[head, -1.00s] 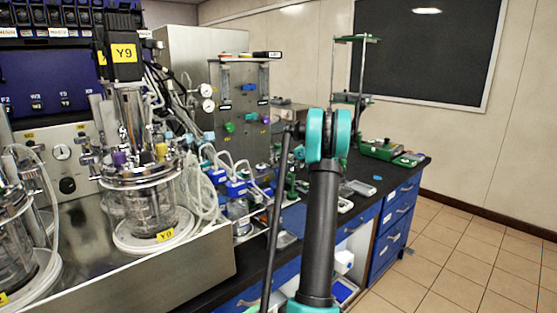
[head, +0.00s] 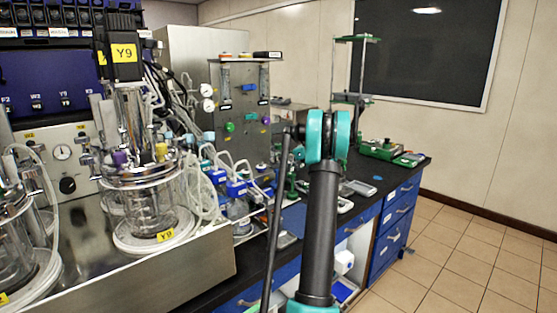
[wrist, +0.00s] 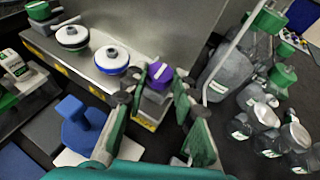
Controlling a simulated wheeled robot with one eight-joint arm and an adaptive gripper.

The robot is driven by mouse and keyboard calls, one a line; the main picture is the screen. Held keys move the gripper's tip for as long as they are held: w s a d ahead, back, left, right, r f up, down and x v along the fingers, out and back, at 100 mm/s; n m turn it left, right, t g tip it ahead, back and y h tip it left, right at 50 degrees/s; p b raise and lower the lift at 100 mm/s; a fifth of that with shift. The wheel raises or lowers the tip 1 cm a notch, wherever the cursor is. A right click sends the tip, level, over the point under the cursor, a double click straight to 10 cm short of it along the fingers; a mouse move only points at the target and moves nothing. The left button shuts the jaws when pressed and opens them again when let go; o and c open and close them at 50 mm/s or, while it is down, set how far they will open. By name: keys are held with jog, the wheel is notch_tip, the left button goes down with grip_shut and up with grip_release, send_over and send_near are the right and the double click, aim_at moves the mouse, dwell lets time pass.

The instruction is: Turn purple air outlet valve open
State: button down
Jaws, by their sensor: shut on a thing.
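The purple valve knob (wrist: 160,75) is in the middle of the wrist view, on the edge of a metal panel. My gripper (wrist: 154,90) has its green-padded fingers on either side of the knob, shut on it. Part of the knob shows between the fingertips. In the head view a small purple knob (head: 265,119) shows on the upright metal panel (head: 243,100), to the right of a green knob (head: 230,127). My gripper's fingers cannot be made out in the head view.
Clear bottles (wrist: 262,118) stand at the right. A glass vessel labelled Y9 (head: 140,205) stands left in the head view; floor at right is clear.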

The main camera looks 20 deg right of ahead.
jog(key=shift+d, duration=0.1)
jog(key=n+g+y, duration=0.2)
jog(key=n, duration=0.1)
jog(key=shift+w+d+g, duration=0.2)
jog(key=shift+w+g, duration=0.1)
jog(key=shift+w+d+n+g+y, duration=0.1)
jog(key=shift+n+g+y, duration=0.15)
jog(key=shift+n+g, duration=0.4)
jog(key=shift+w+n+g+y, duration=0.15)
jog(key=shift+n+g+y, duration=0.15)
jog(key=shift+n+g, duration=0.3)
jog(key=shift+w+d+n+g+y, duration=0.1)
jog(key=shift+n+g+y, duration=0.15)
jog(key=shift+n+g, duration=0.6)
jog(key=shift+g, duration=0.2)
jog(key=c, duration=1.2)
grip_release()
jog(key=shift+s+a+t, duration=0.1)
jog(key=shift+t, duration=0.2)
